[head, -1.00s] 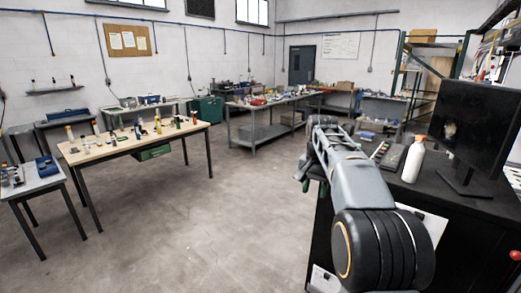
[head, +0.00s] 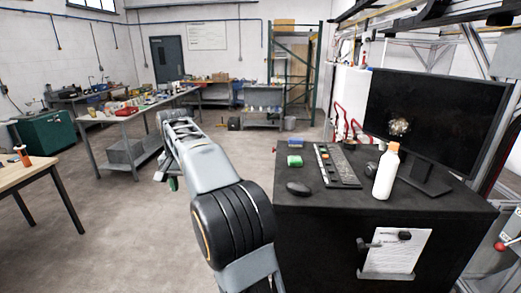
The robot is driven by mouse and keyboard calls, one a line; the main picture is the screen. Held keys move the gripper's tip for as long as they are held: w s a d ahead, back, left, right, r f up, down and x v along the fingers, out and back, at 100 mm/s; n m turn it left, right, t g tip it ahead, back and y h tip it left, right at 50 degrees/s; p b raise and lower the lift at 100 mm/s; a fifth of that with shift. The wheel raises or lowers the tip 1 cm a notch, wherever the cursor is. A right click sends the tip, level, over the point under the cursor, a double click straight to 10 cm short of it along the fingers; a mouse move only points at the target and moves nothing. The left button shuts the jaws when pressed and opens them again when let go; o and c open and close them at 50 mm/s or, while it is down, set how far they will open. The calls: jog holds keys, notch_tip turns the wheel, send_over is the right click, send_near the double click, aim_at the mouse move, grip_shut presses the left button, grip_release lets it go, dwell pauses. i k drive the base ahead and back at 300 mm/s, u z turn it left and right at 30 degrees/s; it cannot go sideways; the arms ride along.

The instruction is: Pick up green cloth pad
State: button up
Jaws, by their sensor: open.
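A small green pad (head: 294,161) lies on the black cabinet top (head: 330,207), near its left edge. It sits just left of the keyboard (head: 337,166) and behind the black mouse (head: 298,188). My gripper (head: 167,180) hangs at the far end of my arm, to the left of the cabinet over the open floor, well apart from the pad. The gripper is open, small in view and partly hidden by my arm. A bit of green shows at its tip; I cannot tell what it is.
A small grey-blue block (head: 295,142) lies behind the pad. A clipboard (head: 396,252) hangs on the cabinet front. Floor left of the cabinet is clear.

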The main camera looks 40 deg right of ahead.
aim_at(292, 161)
jog(key=i, duration=2.25)
jog(key=z, duration=3)
jog(key=i, duration=0.5)
jog(key=z, duration=0.1)
